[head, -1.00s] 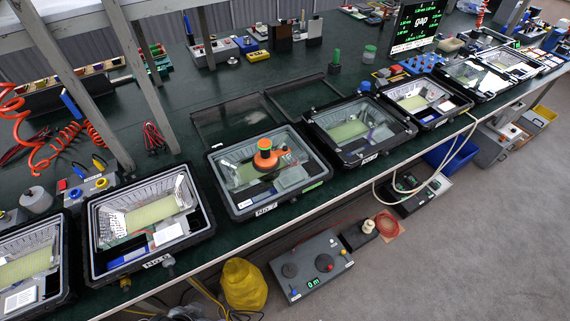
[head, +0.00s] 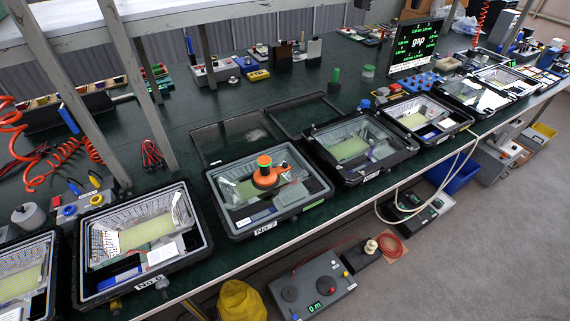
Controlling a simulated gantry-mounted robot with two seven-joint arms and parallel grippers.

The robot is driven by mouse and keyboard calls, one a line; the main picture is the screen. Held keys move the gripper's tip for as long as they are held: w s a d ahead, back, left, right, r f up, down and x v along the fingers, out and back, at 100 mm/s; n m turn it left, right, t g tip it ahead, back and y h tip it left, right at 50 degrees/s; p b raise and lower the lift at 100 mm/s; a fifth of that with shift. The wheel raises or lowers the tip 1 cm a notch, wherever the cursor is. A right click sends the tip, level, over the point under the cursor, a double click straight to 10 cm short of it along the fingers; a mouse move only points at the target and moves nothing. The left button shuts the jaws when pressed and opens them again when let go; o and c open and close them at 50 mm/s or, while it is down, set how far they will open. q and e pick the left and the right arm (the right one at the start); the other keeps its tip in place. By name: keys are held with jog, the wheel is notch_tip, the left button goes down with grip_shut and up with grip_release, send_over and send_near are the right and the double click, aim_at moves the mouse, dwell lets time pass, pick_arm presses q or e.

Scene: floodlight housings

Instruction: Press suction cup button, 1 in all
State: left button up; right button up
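An orange suction cup (head: 266,174) stands on the clear glass of the floodlight housing labelled No 7 (head: 222,215). Neither of my grippers is in the head view.
Other black-framed housings stand in a row along the bench's front edge, including No 6 (head: 205,247) and one on the right (head: 311,140). Empty dark frames (head: 240,137) lie behind. A control box (head: 312,286) sits below the bench. Grey posts (head: 136,88) rise at left.

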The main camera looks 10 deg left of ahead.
pick_arm(q)
grip_shut()
dwell(1.4)
